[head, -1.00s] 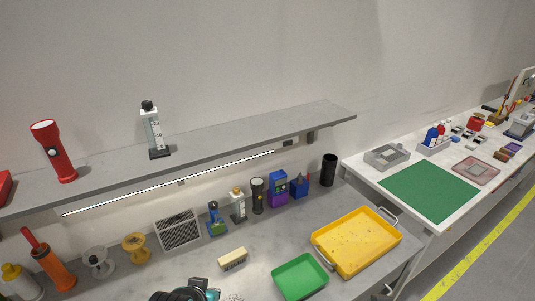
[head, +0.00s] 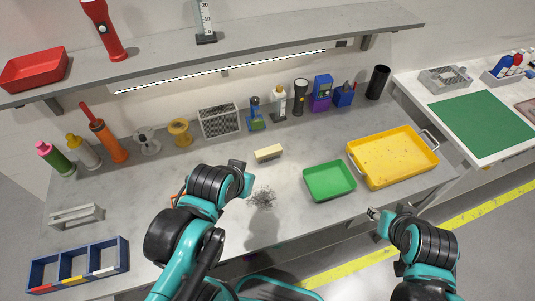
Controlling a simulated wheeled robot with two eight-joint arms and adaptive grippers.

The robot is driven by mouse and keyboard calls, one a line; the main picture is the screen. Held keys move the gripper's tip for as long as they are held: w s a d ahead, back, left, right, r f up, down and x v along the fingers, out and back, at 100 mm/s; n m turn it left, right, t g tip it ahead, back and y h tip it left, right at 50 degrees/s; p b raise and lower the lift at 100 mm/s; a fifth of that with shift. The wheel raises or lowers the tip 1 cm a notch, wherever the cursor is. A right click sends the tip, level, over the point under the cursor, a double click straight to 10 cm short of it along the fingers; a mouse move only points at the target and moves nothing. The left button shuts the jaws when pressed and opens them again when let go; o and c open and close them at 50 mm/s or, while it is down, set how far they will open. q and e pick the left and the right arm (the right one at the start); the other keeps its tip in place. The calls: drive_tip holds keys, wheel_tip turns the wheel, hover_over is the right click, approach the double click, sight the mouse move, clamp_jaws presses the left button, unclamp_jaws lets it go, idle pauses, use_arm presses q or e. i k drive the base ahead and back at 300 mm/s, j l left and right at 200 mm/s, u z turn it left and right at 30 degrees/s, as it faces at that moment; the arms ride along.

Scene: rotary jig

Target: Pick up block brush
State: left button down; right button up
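The block brush (head: 268,153) is a small cream block lying on the grey workbench, near the middle of the head view and left of the green tray. My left gripper (head: 238,166) is in front of the brush and to its left, apart from it in the picture; its fingers are mostly hidden by the wrist. My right gripper (head: 373,213) is at the bench's front edge, below the yellow tray and away from the brush. Its fingers are too small to judge.
A green tray (head: 330,196) and a yellow tray (head: 434,158) stand to the right. Grey shavings (head: 262,197) lie in front of the brush. A blue divided bin (head: 78,286) is at front left.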

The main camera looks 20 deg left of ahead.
sight(264, 155)
drive_tip(key=i+l+u, duration=0.15)
drive_tip(key=u, duration=0.25)
drive_tip(key=i+l+u, duration=0.25)
drive_tip(key=u, duration=0.15)
drive_tip(key=i+l+u, duration=0.1)
drive_tip(key=l+u, duration=0.3)
drive_tip(key=j, duration=0.1)
